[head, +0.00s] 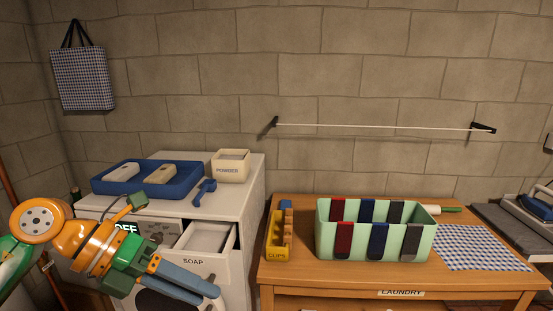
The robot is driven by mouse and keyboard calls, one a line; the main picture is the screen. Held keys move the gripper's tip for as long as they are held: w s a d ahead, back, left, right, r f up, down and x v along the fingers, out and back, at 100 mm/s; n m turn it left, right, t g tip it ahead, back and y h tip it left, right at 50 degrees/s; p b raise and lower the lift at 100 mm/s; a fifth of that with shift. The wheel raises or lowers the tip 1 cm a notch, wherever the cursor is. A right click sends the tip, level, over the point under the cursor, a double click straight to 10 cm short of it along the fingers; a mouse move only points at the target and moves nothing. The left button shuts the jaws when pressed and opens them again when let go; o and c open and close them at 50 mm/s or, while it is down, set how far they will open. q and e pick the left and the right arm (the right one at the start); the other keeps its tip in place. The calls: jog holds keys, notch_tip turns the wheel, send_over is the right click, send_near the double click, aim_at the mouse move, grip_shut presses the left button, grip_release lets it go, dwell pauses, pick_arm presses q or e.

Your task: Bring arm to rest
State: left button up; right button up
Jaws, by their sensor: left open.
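My left arm, orange and green, comes in from the lower left. Its gripper (145,236) is open in front of the white washing machine (245,210), near the "OFF" label and left of the pulled-out soap drawer (206,241). I see nothing held between its fingers. The arm hides part of the machine's front and its dark round door. My right gripper is not in view.
On the machine are a blue tray (103,187) with two blocks, a powder box (231,168) and a blue handle-like piece (204,190). The wooden table (350,281) holds a yellow clips holder (277,250), a mint divided bin (345,246) and a checked cloth (483,248).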

pick_arm(q)
jog(key=w+d+f+n+t+h, duration=0.1)
jog(key=w+d+f+n+h, duration=0.1)
jog(key=w+d+n+h, duration=0.4)
jog(key=w+a+f+n+t+b, duration=0.1)
jog(key=w+a+f+n+t, duration=0.3)
jog(key=w+f+n+t, duration=0.55)
jog(key=s+a+f+n+t+y, duration=0.1)
jog(key=a+f+n+y, duration=0.2)
jog(key=f, duration=0.4)
jog(key=s+a+f+n+t+y+b, duration=0.1)
jog(key=s+a+f+n+y, duration=0.1)
jog(key=f+n+y, duration=0.4)
jog(key=s+a+f+n+y, duration=0.1)
jog(key=a+f+n, duration=0.15)
jog(key=f, duration=0.55)
jog(key=s+a+f+n+g+y, duration=0.3)
jog(key=s+f+n+g+y, duration=0.3)
jog(key=s+f, duration=1.45)
jog(key=s+d+f+n+g, duration=0.1)
jog(key=s+f+g, duration=0.2)
jog(key=s, duration=0.7)
jog(key=s+d+f+n+g, duration=0.1)
jog(key=s+f+g, duration=0.3)
jog(key=s, duration=0.7)
jog(key=shift+f+n+b, duration=0.45)
jog(key=shift+f+n, duration=0.05)
jog(key=shift+d, duration=0.1)
